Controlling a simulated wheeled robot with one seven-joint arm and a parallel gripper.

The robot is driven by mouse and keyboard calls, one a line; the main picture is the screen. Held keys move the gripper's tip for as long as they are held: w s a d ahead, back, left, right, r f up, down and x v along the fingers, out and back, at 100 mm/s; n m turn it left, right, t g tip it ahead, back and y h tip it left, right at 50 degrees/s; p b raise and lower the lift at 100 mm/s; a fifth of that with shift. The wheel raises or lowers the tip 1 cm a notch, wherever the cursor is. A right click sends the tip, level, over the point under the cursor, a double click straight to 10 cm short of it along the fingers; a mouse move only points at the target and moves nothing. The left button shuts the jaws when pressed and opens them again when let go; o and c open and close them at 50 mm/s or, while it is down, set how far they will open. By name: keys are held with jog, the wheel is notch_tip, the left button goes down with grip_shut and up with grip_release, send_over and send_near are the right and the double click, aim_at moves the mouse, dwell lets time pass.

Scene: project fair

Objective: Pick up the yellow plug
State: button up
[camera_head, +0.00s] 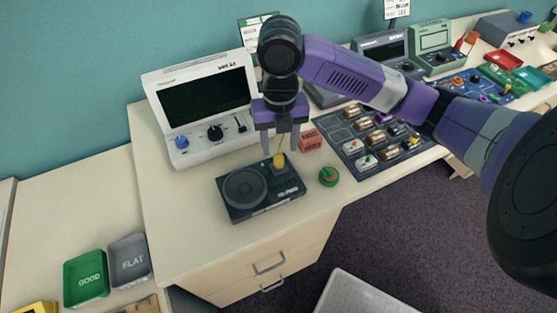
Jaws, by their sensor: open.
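The yellow plug (279,161) stands upright on the right part of a dark box (290,188) that has a round speaker-like disc on its left. A thin yellow line rises from the plug between the fingers. My gripper (280,149) points down just above the plug, with one finger to each side. It is open, and I see nothing held in it. I cannot tell whether the fingertips reach down to the plug's height.
A white instrument with a dark screen (203,97) stands behind left. A red box (311,141) and a green round piece (328,176) are close on the right. A dark mat with several parts (356,168) lies farther right. The desk's front left (180,220) is clear.

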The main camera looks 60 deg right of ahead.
aim_at(279, 156)
notch_tip(279, 156, down, 5)
jog(key=shift+w+a+p, duration=0.1)
jog(key=shift+p, duration=0.45)
jog(key=shift+c, duration=0.2)
grip_shut()
